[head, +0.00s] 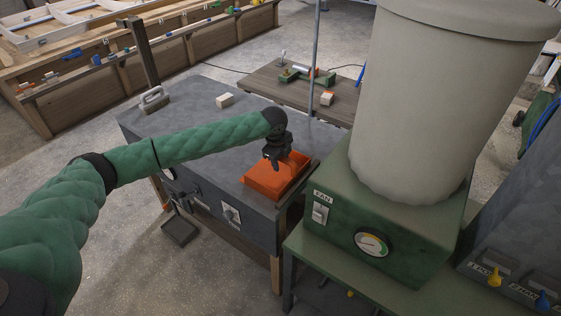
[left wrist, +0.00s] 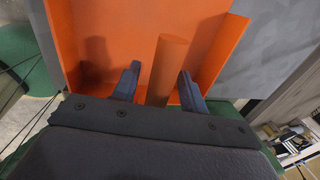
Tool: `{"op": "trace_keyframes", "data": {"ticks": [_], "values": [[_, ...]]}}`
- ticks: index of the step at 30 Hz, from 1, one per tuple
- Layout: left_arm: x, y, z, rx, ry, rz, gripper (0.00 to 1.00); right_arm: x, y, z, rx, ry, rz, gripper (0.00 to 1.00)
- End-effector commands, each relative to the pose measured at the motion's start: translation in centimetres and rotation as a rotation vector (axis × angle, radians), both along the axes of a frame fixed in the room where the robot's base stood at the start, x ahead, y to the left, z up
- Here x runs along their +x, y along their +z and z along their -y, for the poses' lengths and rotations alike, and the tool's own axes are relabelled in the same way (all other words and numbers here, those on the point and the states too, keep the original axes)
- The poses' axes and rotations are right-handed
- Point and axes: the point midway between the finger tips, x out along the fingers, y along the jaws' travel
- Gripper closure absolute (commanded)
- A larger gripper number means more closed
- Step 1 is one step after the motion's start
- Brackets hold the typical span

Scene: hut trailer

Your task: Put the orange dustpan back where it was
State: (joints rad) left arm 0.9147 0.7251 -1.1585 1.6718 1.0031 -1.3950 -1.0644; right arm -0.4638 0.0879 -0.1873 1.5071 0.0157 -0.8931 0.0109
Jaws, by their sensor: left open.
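The orange dustpan (head: 262,185) lies on the dark grey top of a bench, close to its front right corner. My left gripper (head: 277,163) is directly over the dustpan, pointing down. In the left wrist view the dustpan (left wrist: 125,30) fills the upper middle, and its round orange handle (left wrist: 166,70) stands between the two fingers of my left gripper (left wrist: 158,85). The fingers are open, with a gap on each side of the handle. My right gripper is in neither view.
The grey bench (head: 215,95) also bears a pale block (head: 225,100) and a grey handled tool (head: 154,98) at its back left. A green fan unit (head: 375,215) with a large pale cylinder (head: 440,90) stands close on the right. A thin pole (head: 314,50) rises behind the dustpan.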

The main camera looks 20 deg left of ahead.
Motion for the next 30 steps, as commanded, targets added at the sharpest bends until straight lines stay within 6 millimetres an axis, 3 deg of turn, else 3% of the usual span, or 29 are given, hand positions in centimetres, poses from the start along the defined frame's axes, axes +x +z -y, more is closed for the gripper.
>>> {"op": "trace_keyframes", "data": {"ticks": [2,18,30], "values": [[-0.1,0.7,-0.1,-0.001,0.0,0.002,0.57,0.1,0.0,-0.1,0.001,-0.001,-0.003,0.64],[-1.8,9.9,-0.6,-0.002,0.0,0.002,0.57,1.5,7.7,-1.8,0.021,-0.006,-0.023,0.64],[-2.1,11.4,-0.8,-0.001,0.0,-0.001,0.57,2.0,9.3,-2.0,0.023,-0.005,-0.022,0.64]]}}
